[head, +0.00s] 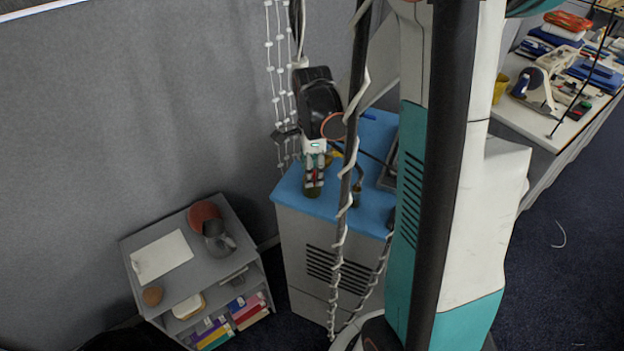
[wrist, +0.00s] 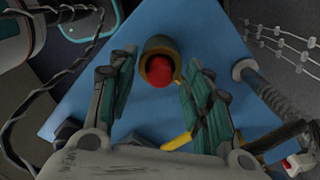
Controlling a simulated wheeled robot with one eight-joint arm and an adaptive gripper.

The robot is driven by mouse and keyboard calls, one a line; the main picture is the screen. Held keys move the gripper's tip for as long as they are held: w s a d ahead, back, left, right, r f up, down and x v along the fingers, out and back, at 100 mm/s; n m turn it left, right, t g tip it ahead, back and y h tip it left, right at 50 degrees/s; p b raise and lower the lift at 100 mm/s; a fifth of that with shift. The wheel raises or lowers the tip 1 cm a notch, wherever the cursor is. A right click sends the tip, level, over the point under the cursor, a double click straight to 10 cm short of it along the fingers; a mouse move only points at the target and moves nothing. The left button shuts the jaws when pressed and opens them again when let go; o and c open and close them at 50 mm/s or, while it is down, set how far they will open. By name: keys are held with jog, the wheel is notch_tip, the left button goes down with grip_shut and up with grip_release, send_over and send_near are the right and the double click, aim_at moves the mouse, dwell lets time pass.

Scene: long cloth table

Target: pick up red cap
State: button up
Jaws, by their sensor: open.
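The red cap (wrist: 160,71) shows in the wrist view, seated inside the round olive-yellow rim (wrist: 158,45) of what looks like a bottle. My gripper (wrist: 159,66) is open, with one finger on each side of the cap and visible gaps between. In the head view my gripper (head: 315,168) points down over a dark green bottle (head: 313,190) near the front left edge of the blue cabinet top (head: 325,207). The red cap cannot be made out there, with the fingers in the way.
A low grey shelf (head: 217,262) stands left; a cluttered table (head: 540,125) is at the right.

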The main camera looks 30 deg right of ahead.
jog(key=shift+c, duration=0.3)
jog(key=c, duration=0.8)
jog(key=shift+r, duration=0.1)
jog(key=shift+c, duration=0.2)
